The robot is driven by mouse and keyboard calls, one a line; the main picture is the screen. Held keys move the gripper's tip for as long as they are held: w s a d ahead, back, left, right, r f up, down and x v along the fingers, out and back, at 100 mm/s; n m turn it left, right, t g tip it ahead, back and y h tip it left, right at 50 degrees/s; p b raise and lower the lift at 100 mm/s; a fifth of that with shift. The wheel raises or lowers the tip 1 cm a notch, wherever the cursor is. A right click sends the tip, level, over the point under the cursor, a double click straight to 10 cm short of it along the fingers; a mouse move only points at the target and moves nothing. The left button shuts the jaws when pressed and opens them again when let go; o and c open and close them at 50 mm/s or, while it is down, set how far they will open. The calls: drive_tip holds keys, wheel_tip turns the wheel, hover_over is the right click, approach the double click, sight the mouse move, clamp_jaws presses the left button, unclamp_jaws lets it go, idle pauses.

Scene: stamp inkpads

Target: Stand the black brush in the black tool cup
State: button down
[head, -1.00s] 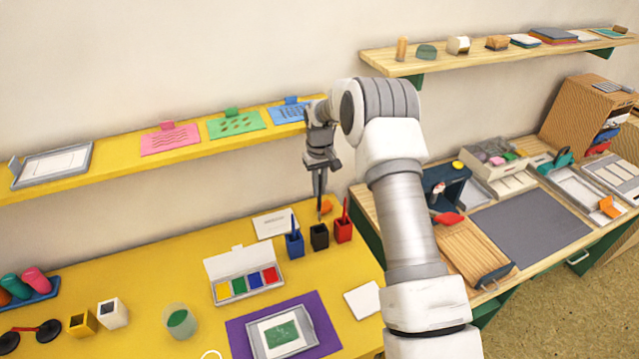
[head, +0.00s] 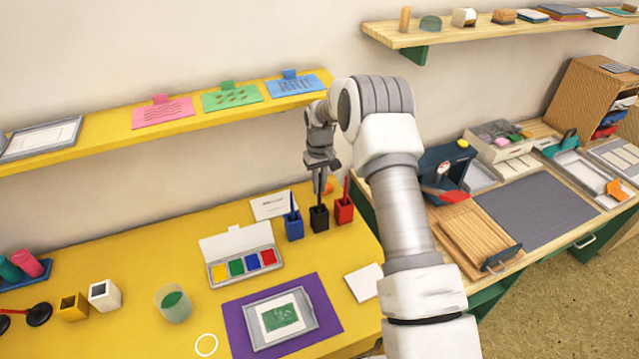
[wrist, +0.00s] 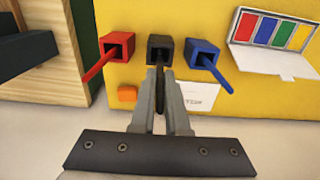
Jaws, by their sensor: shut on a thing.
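My gripper (head: 320,190) is shut on the black brush (head: 319,200), which hangs nearly upright with its lower end at the mouth of the black tool cup (head: 319,219). In the wrist view the brush (wrist: 160,83) runs from between my gripper's fingers (wrist: 161,78) to the opening of the black cup (wrist: 159,42). The lower tip seems to be inside the opening, but how deep is hidden. The cup stands upright between a blue cup and a red cup.
The blue cup (head: 294,229) and red cup (head: 344,212) each hold a leaning tool, close on either side. A white card (head: 269,206) and an open four-colour inkpad box (head: 238,241) lie left. A yellow shelf (head: 180,117) runs along the wall behind.

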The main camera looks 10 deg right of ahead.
drive_tip(key=shift+f, duration=0.4)
drive_tip(key=c, duration=0.8)
unclamp_jaws()
drive_tip(key=shift+c, duration=0.2)
wheel_tip(320, 180, up, 18)
drive_tip(key=b, duration=0.1)
drive_tip(key=shift+f, duration=0.25)
drive_tip(key=shift+s, duration=0.15)
